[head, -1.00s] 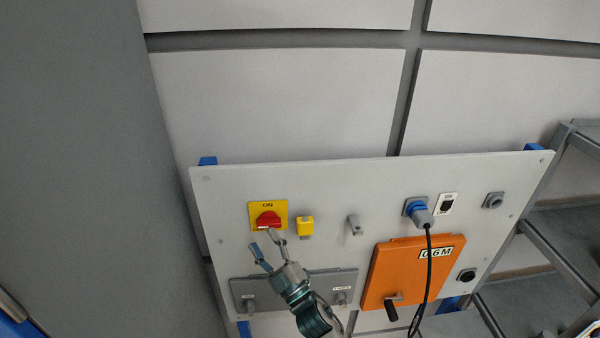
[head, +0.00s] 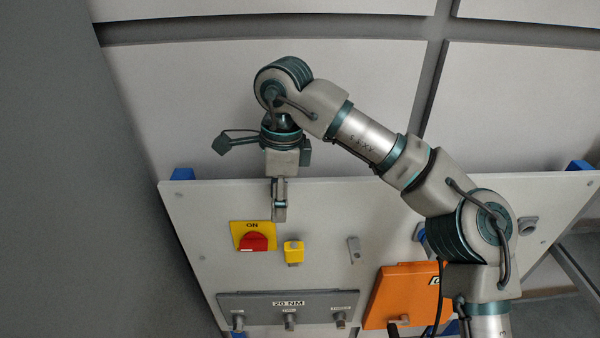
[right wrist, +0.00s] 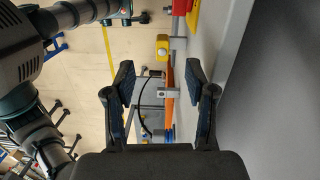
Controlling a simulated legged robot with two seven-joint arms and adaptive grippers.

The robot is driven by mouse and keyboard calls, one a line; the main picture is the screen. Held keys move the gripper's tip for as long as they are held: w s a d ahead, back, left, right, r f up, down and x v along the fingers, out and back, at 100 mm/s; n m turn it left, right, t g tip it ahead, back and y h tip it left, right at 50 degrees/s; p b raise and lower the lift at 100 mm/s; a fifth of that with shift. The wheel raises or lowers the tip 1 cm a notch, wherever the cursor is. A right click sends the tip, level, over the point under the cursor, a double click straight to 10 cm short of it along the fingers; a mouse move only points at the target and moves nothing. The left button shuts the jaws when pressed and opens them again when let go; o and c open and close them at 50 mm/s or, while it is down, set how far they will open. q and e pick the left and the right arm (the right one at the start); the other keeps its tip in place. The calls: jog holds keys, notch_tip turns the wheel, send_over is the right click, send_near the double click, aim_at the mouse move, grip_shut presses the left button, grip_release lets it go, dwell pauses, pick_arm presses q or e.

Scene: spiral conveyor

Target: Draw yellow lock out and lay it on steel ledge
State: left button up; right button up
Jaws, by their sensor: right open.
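The yellow lock (head: 293,250) is on the pale panel, just right of the red switch (head: 254,241) on its yellow ON plate. The lock also shows in the right wrist view (right wrist: 162,47), beyond the fingertips. My right gripper (head: 279,214) points down in front of the panel's upper part, above the lock in the picture and apart from it. In the right wrist view its two fingers (right wrist: 160,80) are spread and empty. A grey strip (head: 260,309) labelled 20 NM runs below the lock; I cannot tell if it is the steel ledge. My left gripper is out of view.
A small grey bracket (head: 354,250) sticks out right of the lock. My right arm covers part of the panel's right side. The wall above is bare.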

notch_tip(320, 180, up, 2)
jog(key=d, duration=0.3)
jog(key=b, duration=0.3)
send_over(293, 245)
jog(key=shift+h, duration=0.4)
notch_tip(293, 245, down, 9)
jog(key=shift+w+f, duration=0.1)
jog(key=shift+w, duration=0.05)
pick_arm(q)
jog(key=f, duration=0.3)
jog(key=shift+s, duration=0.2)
pick_arm(e)
notch_tip(293, 245, down, 8)
grip_shut()
